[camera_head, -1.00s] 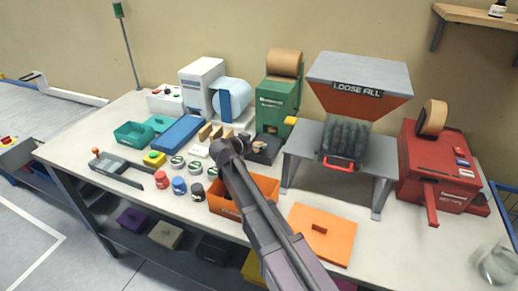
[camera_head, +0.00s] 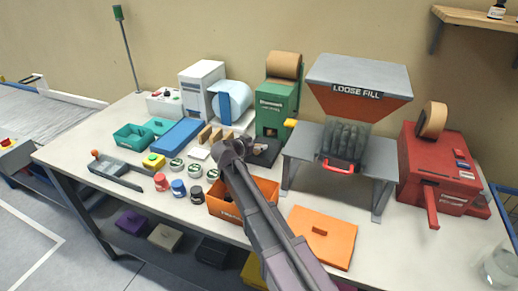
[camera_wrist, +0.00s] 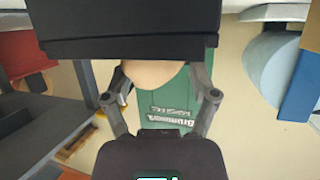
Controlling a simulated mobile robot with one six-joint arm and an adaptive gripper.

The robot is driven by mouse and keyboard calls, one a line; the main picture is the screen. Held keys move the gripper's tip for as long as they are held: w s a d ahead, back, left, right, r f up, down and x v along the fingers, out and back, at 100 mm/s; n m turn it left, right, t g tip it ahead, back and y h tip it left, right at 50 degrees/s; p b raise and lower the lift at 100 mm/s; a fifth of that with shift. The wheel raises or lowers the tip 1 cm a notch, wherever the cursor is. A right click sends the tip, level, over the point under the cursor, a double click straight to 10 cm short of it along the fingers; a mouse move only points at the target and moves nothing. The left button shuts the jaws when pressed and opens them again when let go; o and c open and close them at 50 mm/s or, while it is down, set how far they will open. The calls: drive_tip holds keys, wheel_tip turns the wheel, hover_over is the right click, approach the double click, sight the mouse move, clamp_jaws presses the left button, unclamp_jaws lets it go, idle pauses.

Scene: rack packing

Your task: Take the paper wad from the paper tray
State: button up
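The paper wad is a rounded tan lump (camera_wrist: 153,74) in the wrist view, between my fingertips and partly hidden by a dark slab above it. The dark paper tray (camera_head: 266,153) sits on the bench in front of the green paper machine. The slab in the wrist view (camera_wrist: 125,30) looks like this tray. My gripper (camera_wrist: 160,80) has its fingers apart, one on each side of the wad. I cannot see firm contact on both sides. In the head view my gripper (camera_head: 244,148) is at the tray's left side.
The green machine (camera_head: 277,105) stands behind the tray. The grey loose-fill stand (camera_head: 300,150) is close on the right. An orange bin (camera_head: 225,208) lies below my arm, and an orange lid (camera_head: 322,240) is to its right. Small jars and cardboard pieces (camera_head: 205,133) are on the left.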

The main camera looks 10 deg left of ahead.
sight(256, 143)
drive_tip(key=shift+r, duration=0.1)
idle(0.3)
wheel_tip(256, 143, up, 10)
drive_tip(key=p, duration=1)
idle(0.8)
